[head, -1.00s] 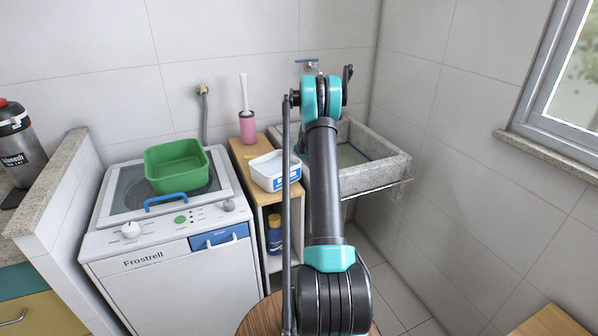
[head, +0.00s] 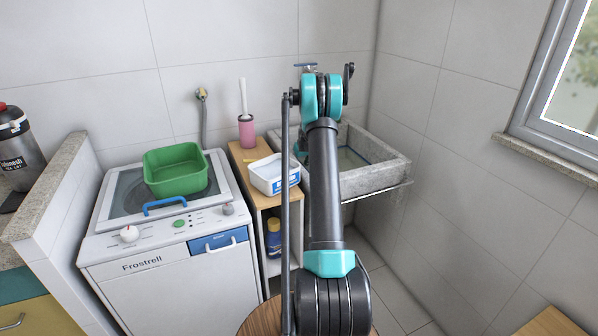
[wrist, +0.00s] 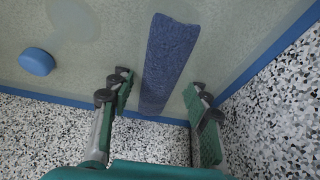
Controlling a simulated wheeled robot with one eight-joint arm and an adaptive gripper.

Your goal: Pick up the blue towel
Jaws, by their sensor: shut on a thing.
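The blue towel (wrist: 168,62) shows in the wrist view as a long, folded-looking strip over the pale floor of the sink. Its near end lies between the two fingers of my gripper (wrist: 160,90).
A blue round object (wrist: 37,61) lies left in the sink. Speckled sink walls (wrist: 275,95) stand close to the gripper. Left of the sink, a shelf (head: 265,194) holds a white tub (head: 268,185) and pink brush holder (head: 246,131). A green basin (head: 175,181) sits on the washer.

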